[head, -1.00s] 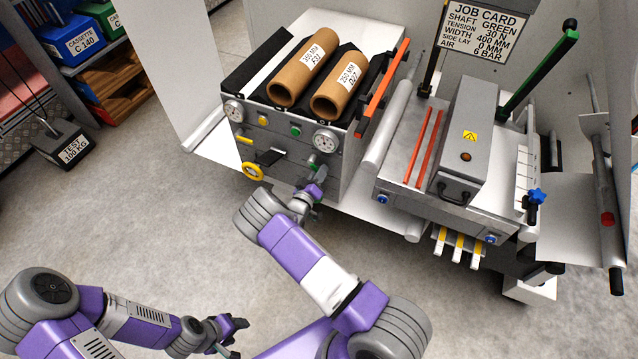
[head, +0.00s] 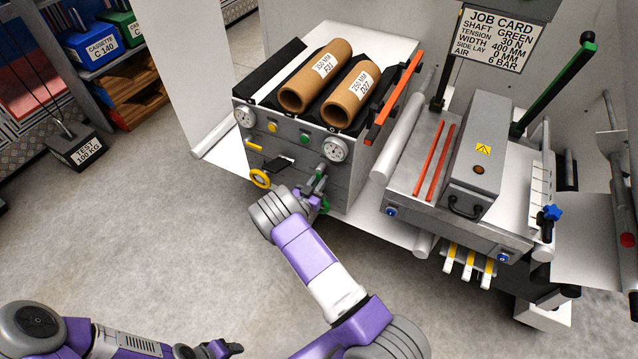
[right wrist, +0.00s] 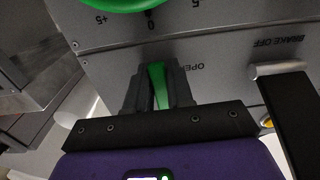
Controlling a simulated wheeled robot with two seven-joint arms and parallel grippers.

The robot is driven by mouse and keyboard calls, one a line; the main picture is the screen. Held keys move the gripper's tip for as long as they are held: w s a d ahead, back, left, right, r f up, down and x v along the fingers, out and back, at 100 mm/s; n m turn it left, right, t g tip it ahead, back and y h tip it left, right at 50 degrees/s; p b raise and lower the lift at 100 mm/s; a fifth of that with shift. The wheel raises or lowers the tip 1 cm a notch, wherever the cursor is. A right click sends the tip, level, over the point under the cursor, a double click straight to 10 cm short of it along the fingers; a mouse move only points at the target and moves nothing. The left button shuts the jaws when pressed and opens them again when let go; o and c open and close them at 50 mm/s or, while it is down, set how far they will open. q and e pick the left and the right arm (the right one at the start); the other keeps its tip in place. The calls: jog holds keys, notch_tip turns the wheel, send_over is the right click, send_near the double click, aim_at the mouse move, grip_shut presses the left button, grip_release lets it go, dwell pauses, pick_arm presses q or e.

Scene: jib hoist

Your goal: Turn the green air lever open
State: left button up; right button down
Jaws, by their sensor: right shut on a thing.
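The green air lever (right wrist: 158,84) is a slim green bar between the fingers of my right gripper (right wrist: 157,95) in the right wrist view. The fingers are shut on it. The lever points nearly straight up that picture, and an upside-down OPEN label is printed on the grey panel just right of it. In the head view my right gripper (head: 317,184) is at the lower right of the cabinet's front (head: 298,160), and mostly hides the lever. My left gripper (head: 222,348) is low at the bottom edge, partly cut off, away from the cabinet.
A green wheel (right wrist: 120,4) with a scale sits beyond the fingertips. A BRAKE OFF label and a metal handle (right wrist: 278,69) are to the right. A yellow handwheel (head: 260,178) is left of my right gripper. Cardboard cores (head: 316,76) lie on top. Open floor lies in front.

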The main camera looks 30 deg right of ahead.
jog(key=shift+w, duration=0.1)
dwell(0.5)
jog(key=c, duration=1.1)
grip_release()
jog(key=p+v, duration=0.1)
jog(key=v, duration=0.6)
jog(key=shift+a+r, duration=0.1)
jog(key=shift+a, duration=0.2)
